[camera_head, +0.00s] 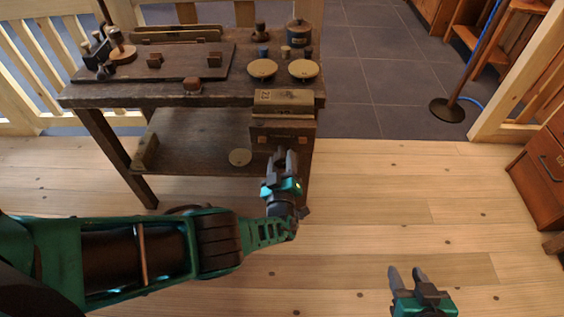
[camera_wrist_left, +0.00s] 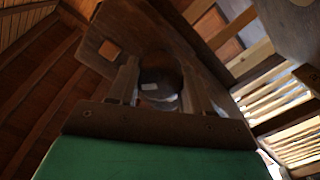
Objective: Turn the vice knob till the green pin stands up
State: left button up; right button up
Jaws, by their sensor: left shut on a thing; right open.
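The wooden vice (camera_head: 284,103) is at the right front corner of the workbench; its front jaw also shows in the left wrist view (camera_wrist_left: 110,27). My left gripper (camera_head: 283,156) is in front of the vice, shut on the dark round knob (camera_wrist_left: 160,77), with one finger on each side of it. In the head view the gripper hides the knob. I cannot make out the green pin in either view. My right gripper (camera_head: 407,272) is open and empty, low at the right, away from the bench.
The workbench (camera_head: 200,98) carries a dark board (camera_head: 185,62), two round discs (camera_head: 262,69) and (camera_head: 304,69), a blue tin (camera_head: 299,34) and several small turned pieces. A lower shelf (camera_head: 195,145) is under it. The floor to the right is clear up to a stand (camera_head: 447,110).

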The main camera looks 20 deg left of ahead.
pick_arm(q)
jog(key=shift+s+d+f, duration=0.2)
jog(key=shift+s+d, duration=0.05)
jog(key=o, duration=1)
jog(key=shift+a+r, duration=0.1)
jog(key=shift+o, duration=0.2)
jog(key=shift+w, duration=0.1)
jog(key=shift+a, duration=0.1)
